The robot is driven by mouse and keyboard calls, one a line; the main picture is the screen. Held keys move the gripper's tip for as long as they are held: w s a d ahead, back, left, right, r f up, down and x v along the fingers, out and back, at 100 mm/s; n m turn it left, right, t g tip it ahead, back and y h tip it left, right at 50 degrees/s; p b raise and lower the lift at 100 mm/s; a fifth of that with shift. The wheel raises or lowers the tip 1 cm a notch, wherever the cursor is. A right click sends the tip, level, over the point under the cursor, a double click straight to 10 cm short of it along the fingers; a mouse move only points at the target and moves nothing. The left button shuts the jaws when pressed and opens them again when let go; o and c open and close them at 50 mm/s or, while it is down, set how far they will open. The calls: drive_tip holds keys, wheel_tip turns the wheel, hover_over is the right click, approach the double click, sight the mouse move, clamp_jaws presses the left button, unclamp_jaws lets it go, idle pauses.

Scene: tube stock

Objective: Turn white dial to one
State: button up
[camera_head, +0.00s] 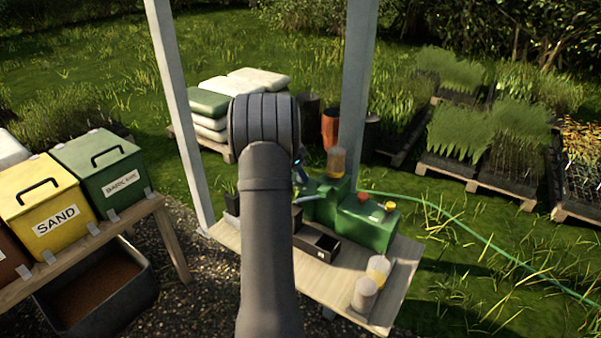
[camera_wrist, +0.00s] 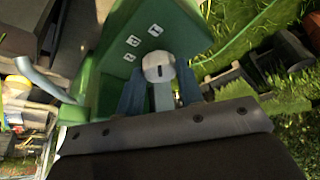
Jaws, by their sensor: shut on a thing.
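The white dial (camera_wrist: 157,66) is on a green box (camera_wrist: 185,30) in the wrist view, with a small dark mark on its face. Several small white labels (camera_wrist: 133,41) lie in an arc beside it; their figures are too small to read. My gripper (camera_wrist: 160,84) has a blue-grey finger on each side of the dial and is shut on it. A pale grey part shows between the fingers below the dial face. In the head view my arm hides the dial and most of the gripper; green machine parts (camera_head: 370,228) show to the right of my arm.
A wooden table (camera_head: 385,298) carries the green machine, a dark open tray (camera_head: 318,243) and two pale cups (camera_head: 365,294). Red (camera_head: 363,196) and yellow knobs top the machine. A grey post (camera_head: 357,90) stands close behind. A green hose (camera_head: 450,215) runs right.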

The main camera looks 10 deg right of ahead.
drive_tip(key=o, duration=1)
drive_tip(key=shift+r, duration=0.1)
drive_tip(key=v, duration=1.7)
drive_tip(key=shift+r, duration=0.15)
drive_tip(key=x, duration=1.7)
drive_tip(key=shift+f, duration=0.25)
